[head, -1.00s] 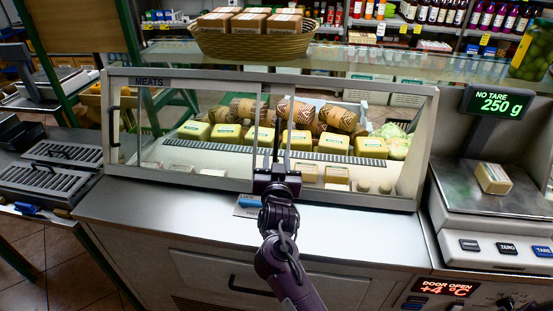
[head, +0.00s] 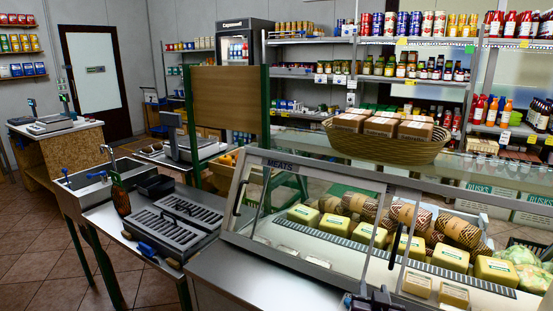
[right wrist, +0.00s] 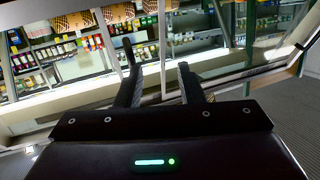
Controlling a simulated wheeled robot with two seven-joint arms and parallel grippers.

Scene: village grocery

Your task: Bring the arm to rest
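My right gripper (head: 372,297) shows at the bottom edge of the head view, low in front of the glass meats counter (head: 262,233). Most of its arm is out of the picture. In the right wrist view its two fingers (right wrist: 160,82) stand apart with a clear gap. A thin upright strip of the case front shows between them; I cannot tell whether they touch it. No object is held. My left gripper is in no view.
Wrapped meats and yellow blocks (head: 450,257) lie behind the glass. A wicker basket (head: 385,147) of boxes stands on top. Slotted black trays (head: 175,228) sit on the counter at left. Tiled floor is open at the far left.

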